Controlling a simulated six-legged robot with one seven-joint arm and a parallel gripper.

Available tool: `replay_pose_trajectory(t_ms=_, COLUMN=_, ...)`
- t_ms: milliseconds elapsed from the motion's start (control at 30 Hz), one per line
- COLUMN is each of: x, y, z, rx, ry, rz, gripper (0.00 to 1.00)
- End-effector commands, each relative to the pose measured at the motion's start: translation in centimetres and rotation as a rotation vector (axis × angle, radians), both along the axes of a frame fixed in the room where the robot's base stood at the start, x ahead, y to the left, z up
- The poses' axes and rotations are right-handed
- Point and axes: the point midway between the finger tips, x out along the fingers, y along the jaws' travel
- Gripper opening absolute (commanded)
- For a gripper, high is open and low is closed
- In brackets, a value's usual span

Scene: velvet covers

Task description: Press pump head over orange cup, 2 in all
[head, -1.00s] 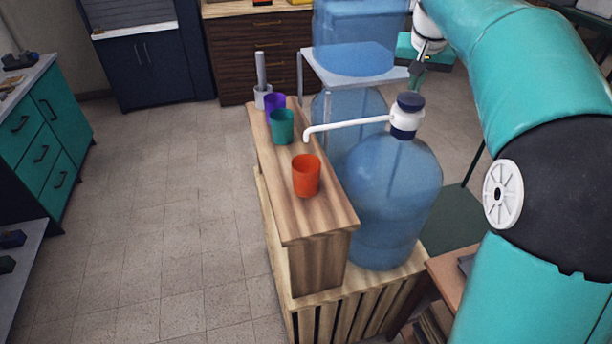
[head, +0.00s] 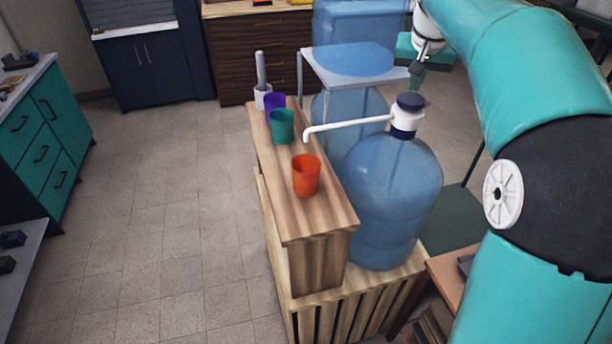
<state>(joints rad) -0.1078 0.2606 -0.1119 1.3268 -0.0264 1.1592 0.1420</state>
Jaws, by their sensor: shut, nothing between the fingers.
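The orange cup (head: 306,176) stands upright on the wooden counter ledge. The pump head (head: 409,103) has a dark blue cap over a white body and sits on top of the large blue water bottle (head: 392,205). Its white spout (head: 345,125) reaches left, and the tip ends above the orange cup's far rim. Whether the tip lines up with the cup opening cannot be told. My gripper (head: 416,78) is above and behind the pump head in the picture, shut and empty, apart from the cap. The inside of the cup is barely visible.
A green cup (head: 282,126), a purple cup (head: 275,105) and a white holder (head: 263,98) stand farther along the counter ledge (head: 310,221). A small table (head: 312,70) with another blue bottle is behind. Open floor lies left.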

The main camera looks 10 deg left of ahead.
Motion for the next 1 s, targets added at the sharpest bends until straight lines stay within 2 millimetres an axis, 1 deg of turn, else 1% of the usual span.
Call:
replay_pose_trajectory(t_ms=800, x=0.0, y=0.0, z=-2.5, rx=0.000, ry=0.002, rz=0.000, gripper=0.00)
replay_pose_trajectory(t_ms=1000, x=0.0, y=0.0, z=-2.5, rx=0.000, ry=0.003, rz=0.000, gripper=0.00)
